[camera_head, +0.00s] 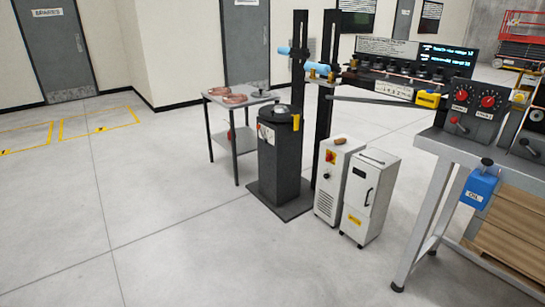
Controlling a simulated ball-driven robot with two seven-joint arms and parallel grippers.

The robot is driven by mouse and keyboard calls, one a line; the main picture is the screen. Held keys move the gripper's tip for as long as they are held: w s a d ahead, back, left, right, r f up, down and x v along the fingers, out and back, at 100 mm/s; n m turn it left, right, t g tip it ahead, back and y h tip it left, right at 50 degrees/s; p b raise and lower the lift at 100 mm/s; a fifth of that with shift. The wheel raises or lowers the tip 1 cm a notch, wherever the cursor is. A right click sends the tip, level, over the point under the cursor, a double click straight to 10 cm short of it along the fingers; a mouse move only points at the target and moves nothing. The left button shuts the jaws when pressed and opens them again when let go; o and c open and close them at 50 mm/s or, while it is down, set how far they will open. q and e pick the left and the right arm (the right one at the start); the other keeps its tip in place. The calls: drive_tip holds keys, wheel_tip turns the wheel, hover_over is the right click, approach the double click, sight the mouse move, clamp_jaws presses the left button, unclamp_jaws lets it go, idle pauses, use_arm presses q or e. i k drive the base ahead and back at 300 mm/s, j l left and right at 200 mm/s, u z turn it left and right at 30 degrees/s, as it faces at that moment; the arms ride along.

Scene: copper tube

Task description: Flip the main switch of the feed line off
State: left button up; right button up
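I cannot tell for sure which switch is the feed line's main switch; the labels are too small to read. A red and yellow switch (330,156) is on the front of a small white cabinet (325,198) on the floor. A grey control box (473,112) on the workbench at the right has two red dials (488,101) and a red-tipped lever (455,121). A second box (533,122) at the right edge has a dark-knobbed lever (529,146). Neither of my grippers shows.
A dark furnace-like unit (279,155) with two tall posts stands left of a second white cabinet (370,195). A small table (240,126) holds copper coils. The workbench (450,148) has a blue box on its front and pallets beneath. Floor at the left and front is clear.

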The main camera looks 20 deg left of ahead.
sight(329, 157)
drive_tip(key=u, duration=0.2)
drive_tip(key=i+j+z, duration=0.35)
drive_tip(key=i+j, duration=0.7)
drive_tip(key=i, duration=0.65)
drive_tip(key=i+j+z, duration=0.35)
drive_tip(key=i+j, duration=1.2)
